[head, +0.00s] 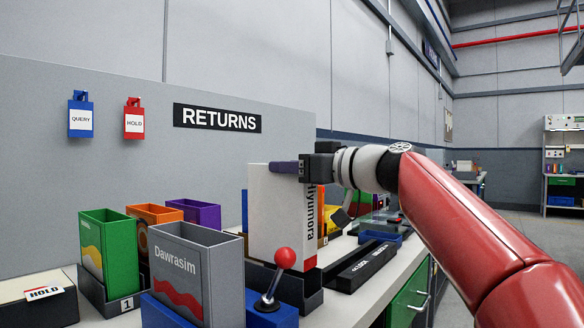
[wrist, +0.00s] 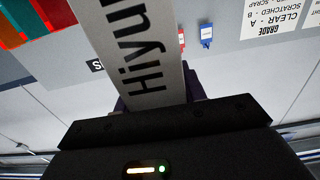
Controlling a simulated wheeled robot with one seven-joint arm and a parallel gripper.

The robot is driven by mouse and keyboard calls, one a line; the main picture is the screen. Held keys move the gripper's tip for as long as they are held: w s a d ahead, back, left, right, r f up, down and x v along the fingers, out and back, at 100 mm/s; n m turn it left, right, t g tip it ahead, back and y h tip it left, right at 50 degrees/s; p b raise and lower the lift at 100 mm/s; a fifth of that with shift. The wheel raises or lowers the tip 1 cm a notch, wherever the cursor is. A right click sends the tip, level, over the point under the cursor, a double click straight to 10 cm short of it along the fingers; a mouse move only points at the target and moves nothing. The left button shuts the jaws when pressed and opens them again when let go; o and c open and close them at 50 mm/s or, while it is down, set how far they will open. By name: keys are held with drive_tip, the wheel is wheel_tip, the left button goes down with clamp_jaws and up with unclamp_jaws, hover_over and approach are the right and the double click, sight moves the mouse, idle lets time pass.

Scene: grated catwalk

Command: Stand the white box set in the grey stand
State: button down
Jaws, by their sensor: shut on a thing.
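The white box set (head: 273,215) is upright in the head view, with dark lettering and a red band low on its spine. It also fills the upper middle of the wrist view (wrist: 140,50). My gripper (head: 285,167) is shut on its top edge, with purple-grey fingers. A dark grey stand (head: 312,297) is directly below the box, whose lower end meets the stand's rim in the picture. I cannot tell whether the box rests on the stand's floor. The red-knobbed lever and grey box set partly hide the stand.
Another grey stand marked 1 (head: 125,304) holds a green box set (head: 108,250). A grey Dawrasim box set (head: 180,268) and a red-knobbed lever (head: 284,258) stand in front. A black bar (head: 362,268) lies right of the stand. A RETURNS panel (head: 217,118) rises behind.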

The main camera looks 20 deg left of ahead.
sight(292, 206)
drive_tip(key=shift+f+b, duration=3.75)
drive_tip(key=shift+b, duration=0.1)
drive_tip(key=c, duration=0.7)
unclamp_jaws()
drive_tip(key=shift+c, duration=0.2)
drive_tip(key=shift+o, duration=0.3)
drive_tip(key=o, duration=0.3)
